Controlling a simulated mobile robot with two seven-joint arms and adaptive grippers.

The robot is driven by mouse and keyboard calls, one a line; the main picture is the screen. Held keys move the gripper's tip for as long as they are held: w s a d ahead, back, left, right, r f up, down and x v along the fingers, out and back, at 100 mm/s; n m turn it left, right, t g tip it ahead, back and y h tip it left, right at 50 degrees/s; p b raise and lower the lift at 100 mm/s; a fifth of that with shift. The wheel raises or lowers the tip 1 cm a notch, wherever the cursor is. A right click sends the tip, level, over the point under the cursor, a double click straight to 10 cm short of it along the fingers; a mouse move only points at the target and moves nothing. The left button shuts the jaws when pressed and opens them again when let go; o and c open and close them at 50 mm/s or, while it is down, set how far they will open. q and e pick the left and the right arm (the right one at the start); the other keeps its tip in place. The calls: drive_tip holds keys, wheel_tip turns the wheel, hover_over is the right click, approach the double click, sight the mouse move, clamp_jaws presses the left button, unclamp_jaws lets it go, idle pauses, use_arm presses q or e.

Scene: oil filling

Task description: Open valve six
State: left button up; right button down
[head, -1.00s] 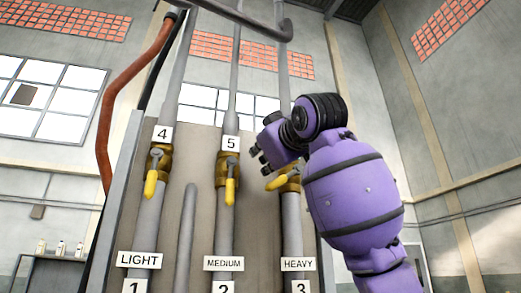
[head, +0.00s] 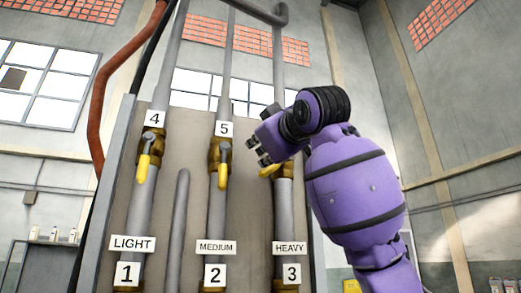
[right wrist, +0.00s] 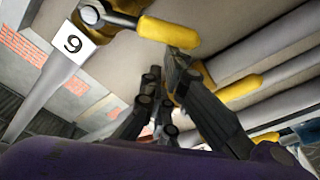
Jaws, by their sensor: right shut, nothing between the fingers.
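Valve six is the brass valve (head: 286,169) on the right pipe, above the HEAVY label. Its number tag is hidden in the head view but shows upside down in the right wrist view (right wrist: 73,43). Its yellow handle (head: 269,170) points left and slightly down, across the pipe; it also shows in the right wrist view (right wrist: 168,33). My right gripper (head: 257,151) is shut and empty, just above and left of the handle in the head view. In the right wrist view its fingertips (right wrist: 168,76) lie close below the handle; contact cannot be told. My left gripper is not in view.
Valve four (head: 149,148) and valve five (head: 220,154) have yellow handles pointing down along their pipes. A short grey pipe (head: 178,235) stands between them. An orange hose (head: 98,110) runs at the left. Bottles (head: 54,234) stand on a shelf at far left.

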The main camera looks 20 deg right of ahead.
sight(265, 170)
drive_tip(key=shift+f, duration=0.2)
drive_tip(key=f+n, duration=0.1)
drive_tip(key=n, duration=0.1)
drive_tip(key=d+f+n, duration=0.1)
drive_tip(key=n, duration=0.1)
drive_tip(key=f+n, duration=0.1)
drive_tip(key=n, duration=0.1)
drive_tip(key=shift+d+f+g+y, duration=0.3)
drive_tip(key=shift+d+f, duration=0.05)
drive_tip(key=shift+f, duration=0.05)
drive_tip(key=shift+w+d+f+n, duration=0.1)
drive_tip(key=shift+d+f+n, duration=1.15)
drive_tip(key=shift+n, duration=0.55)
